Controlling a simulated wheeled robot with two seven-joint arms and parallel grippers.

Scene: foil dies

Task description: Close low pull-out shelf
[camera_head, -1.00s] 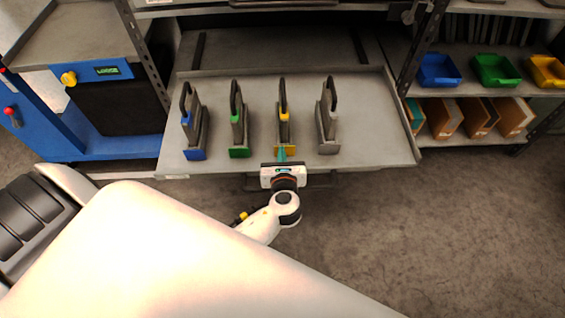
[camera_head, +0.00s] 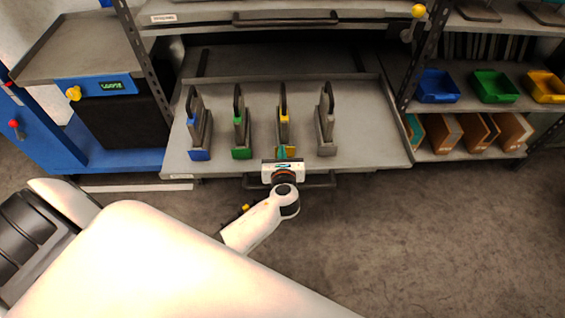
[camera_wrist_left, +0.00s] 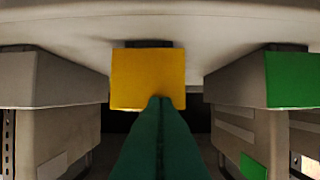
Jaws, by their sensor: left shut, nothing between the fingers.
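The low pull-out shelf (camera_head: 362,160) is a grey tray that stands out from the rack in the head view. Four-slot style dies stand on it in a row: a blue-marked die (camera_head: 199,154), a green-marked die (camera_head: 241,152), a yellow-marked die (camera_head: 285,125) and a plain grey die (camera_head: 326,148). My left gripper (camera_head: 282,156) is shut and empty at the shelf's front, by the yellow-marked die. In the left wrist view its teal fingers (camera_wrist_left: 160,105) point at the yellow block (camera_wrist_left: 148,78); I cannot tell if they touch. My right gripper is not in view.
A dark handle bar (camera_head: 318,181) runs below the shelf's front edge. An upper shelf (camera_head: 200,17) with its own handle is above. Blue, green and yellow bins (camera_head: 437,86) sit at the right. A blue cabinet (camera_head: 45,130) stands left. The floor in front is clear.

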